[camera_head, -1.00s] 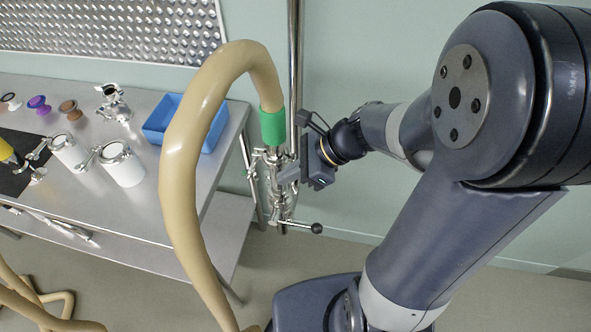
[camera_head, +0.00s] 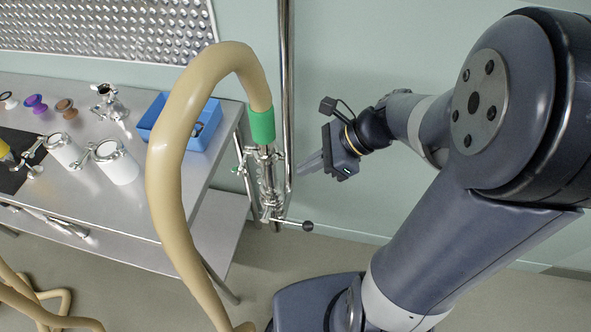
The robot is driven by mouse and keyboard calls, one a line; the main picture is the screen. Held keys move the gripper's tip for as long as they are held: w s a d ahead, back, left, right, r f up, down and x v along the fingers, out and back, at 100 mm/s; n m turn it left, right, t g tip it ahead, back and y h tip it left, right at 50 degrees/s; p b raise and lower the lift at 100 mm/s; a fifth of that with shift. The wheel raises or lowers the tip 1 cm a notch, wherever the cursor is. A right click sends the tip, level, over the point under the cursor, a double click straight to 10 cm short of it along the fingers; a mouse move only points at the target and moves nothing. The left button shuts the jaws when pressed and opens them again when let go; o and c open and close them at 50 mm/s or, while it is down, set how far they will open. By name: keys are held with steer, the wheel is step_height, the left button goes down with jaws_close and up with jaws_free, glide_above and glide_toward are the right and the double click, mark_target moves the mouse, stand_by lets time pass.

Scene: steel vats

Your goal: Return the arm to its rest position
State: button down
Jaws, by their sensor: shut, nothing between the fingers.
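My gripper (camera_head: 308,167) is shut and empty, its fingers pointing left. It is at the end of my arm, right of the steel pipe, and appears apart from the hose fitting. The steel fitting (camera_head: 267,185) with a black-knobbed lever (camera_head: 307,226) is at the end of a thick beige hose (camera_head: 172,165) with a green sleeve (camera_head: 262,126). The fitting is beside the vertical steel pipe (camera_head: 286,60). My arm reaches in from the right, bent at the elbow.
A steel table (camera_head: 120,205) at left bears a blue bin (camera_head: 205,140), white canisters (camera_head: 118,165), a steel valve (camera_head: 109,104) and small coloured parts. More beige hose (camera_head: 40,312) lies at lower left. The wall right of the pipe is bare.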

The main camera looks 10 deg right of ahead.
steer(key=v, duration=0.6)
steer(key=shift+s, duration=0.15)
steer(key=shift+f, duration=0.1)
